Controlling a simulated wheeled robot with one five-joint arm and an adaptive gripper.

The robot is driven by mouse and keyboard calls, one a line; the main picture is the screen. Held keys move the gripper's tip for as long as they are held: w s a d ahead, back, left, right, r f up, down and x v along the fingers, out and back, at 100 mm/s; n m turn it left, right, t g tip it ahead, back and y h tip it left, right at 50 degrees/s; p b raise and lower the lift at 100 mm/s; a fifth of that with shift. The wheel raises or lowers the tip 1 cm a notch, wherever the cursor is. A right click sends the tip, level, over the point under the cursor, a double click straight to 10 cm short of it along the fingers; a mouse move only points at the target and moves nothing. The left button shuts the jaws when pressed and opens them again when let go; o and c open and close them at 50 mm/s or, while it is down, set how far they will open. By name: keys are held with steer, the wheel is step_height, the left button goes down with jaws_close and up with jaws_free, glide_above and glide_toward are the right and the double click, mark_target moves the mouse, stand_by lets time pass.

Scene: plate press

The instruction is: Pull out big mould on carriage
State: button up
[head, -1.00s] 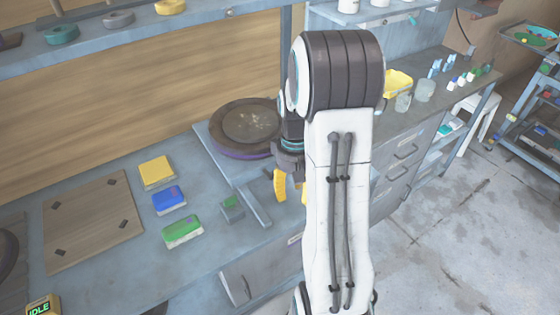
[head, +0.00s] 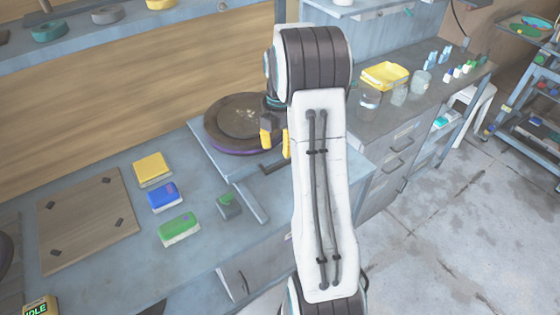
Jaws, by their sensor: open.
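The big mould (head: 236,121) is a dark round disc with a brown top and a purple lower edge. It lies on the carriage (head: 217,152), a flat blue-grey plate on the bench with a bar reaching toward the front. My gripper (head: 275,143) has yellow fingertips pointing down, spread apart, with nothing seen between them. It is at the mould's front right edge in the picture. A short dark bar (head: 272,168) shows just below the fingertips. I cannot tell whether the fingers touch anything. My arm hides the area to the right of the carriage.
Yellow (head: 152,168), blue (head: 165,197) and green (head: 179,228) blocks lie on the bench left of the carriage, near a small grey-green block (head: 229,206). A wooden board (head: 87,220) lies further left. A yellow tray (head: 385,75) and jars stand at right.

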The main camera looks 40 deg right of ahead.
steer(key=shift+f+n, duration=0.15)
steer(key=shift+n, duration=0.25)
steer(key=shift+f, duration=0.35)
steer(key=shift+f+p, duration=0.3)
steer(key=shift+f, duration=2.9)
jaws_close()
